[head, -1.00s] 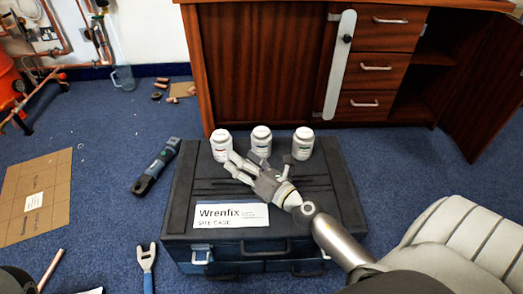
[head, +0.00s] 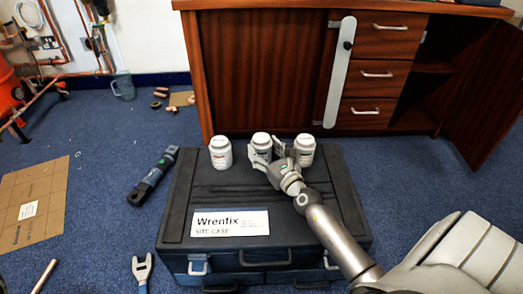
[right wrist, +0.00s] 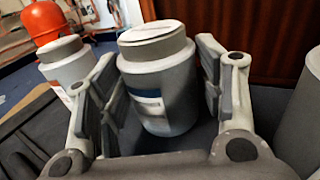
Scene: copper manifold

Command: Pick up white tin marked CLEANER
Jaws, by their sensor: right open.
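Three white tins stand in a row on the dark case: a left tin (head: 221,155), a middle tin (head: 261,143) and a right tin (head: 305,151). Their small print cannot be read, so I cannot tell which says CLEANER. My right gripper (head: 269,151) is open at the middle tin. In the right wrist view, the middle tin (right wrist: 157,85) stands upright between the spread fingers, with a blue and white label partly showing. The left tin (right wrist: 64,62) is outside the left finger, and the right tin's edge shows at the right. My left gripper is not in view.
The Wrenfix case (head: 205,267) lies on blue carpet before a wooden desk (head: 258,75). A blue-grey tool (head: 153,177) lies left of it. The neighbouring tins stand close to the gripper fingers.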

